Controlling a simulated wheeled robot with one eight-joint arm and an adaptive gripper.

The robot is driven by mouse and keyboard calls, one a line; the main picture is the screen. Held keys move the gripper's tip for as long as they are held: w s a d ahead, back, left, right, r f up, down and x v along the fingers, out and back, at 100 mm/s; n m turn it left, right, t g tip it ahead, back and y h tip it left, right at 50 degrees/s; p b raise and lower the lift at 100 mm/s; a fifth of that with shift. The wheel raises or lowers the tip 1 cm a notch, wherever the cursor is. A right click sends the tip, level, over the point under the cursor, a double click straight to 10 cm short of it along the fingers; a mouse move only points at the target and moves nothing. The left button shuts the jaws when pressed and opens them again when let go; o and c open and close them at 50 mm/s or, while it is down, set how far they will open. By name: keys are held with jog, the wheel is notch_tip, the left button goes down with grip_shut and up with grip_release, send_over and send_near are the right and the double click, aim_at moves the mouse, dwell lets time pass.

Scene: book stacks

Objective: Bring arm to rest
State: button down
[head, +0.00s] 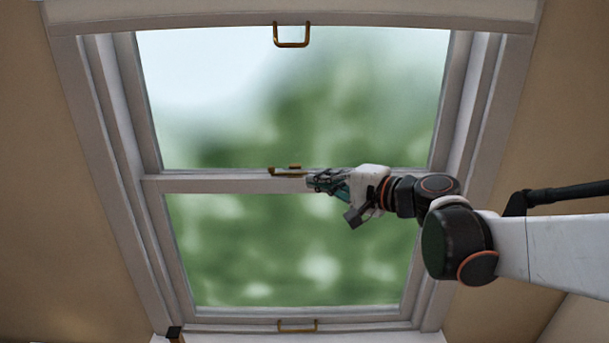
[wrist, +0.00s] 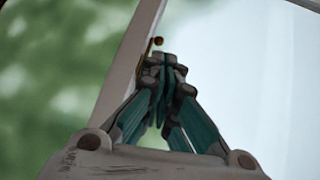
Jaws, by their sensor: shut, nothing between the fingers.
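My gripper (head: 312,182) is in front of the window, at the right end of the brass latch (head: 285,172) on the middle rail. In the wrist view my gripper (wrist: 164,62) has its fingertips together, with nothing between them. The latch shows just past the fingertips in the wrist view (wrist: 149,48), partly hidden by them. I cannot tell whether the fingertips touch it. My arm (head: 455,240) reaches in from the right side of the head view, extended toward the window.
The window has a white frame (head: 115,120) and a middle rail (head: 215,184). One brass handle (head: 292,42) is at the top, another (head: 297,326) at the bottom. Tan walls (head: 60,220) flank the window. The space left of my gripper looks clear.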

jog(key=s+d+f+n+g+h+b, duration=0.1)
jog(key=s+d+f+n+h+b, duration=0.2)
jog(key=s+f+b, duration=0.5)
jog(key=s+d+f+n+g+h+b, duration=0.1)
jog(key=s+d+f+n+h+b, duration=0.2)
jog(key=s+f+b, duration=0.5)
jog(key=s+d+f+n+g+h+b, duration=0.2)
jog(key=s+d+f+h+b, duration=0.3)
jog(key=f, duration=1.8)
jog(key=s+d+n+b, duration=0.1)
jog(key=s+d+b, duration=0.1)
jog(key=b, duration=0.3)
jog(key=shift+s, duration=0.65)
